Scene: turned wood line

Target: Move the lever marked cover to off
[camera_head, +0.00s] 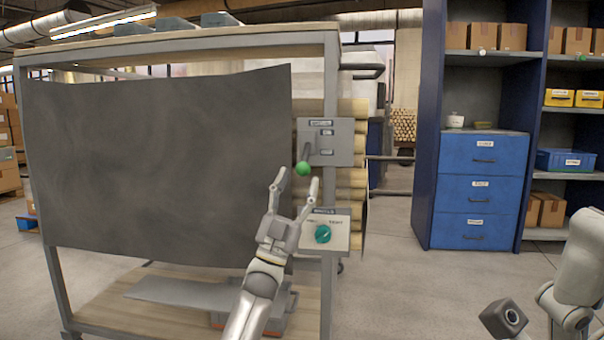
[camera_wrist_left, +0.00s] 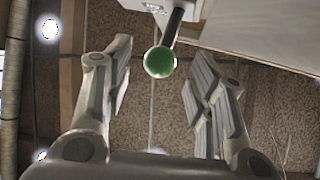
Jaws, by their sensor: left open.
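The lever (camera_head: 303,167) has a dark arm and a green ball knob, and it hangs down from a grey plate (camera_head: 341,143) on the frame's right post. Small labels sit on the plate; their words are too small to read. My left gripper (camera_head: 297,183) is open, just below the knob, with its fingers pointing up. In the left wrist view the green knob (camera_wrist_left: 160,62) shows between the two open fingertips (camera_wrist_left: 160,75), near their far ends, and neither finger visibly touches it. My right gripper is not clearly seen; a part of my right arm shows at the lower right.
A second panel with a teal knob (camera_head: 323,234) sits below the lever plate, close to my left gripper's right side. A large dark sheet (camera_head: 160,165) hangs on the frame to the left. Stacked wooden rolls are behind the post. Blue drawers (camera_head: 480,190) stand right.

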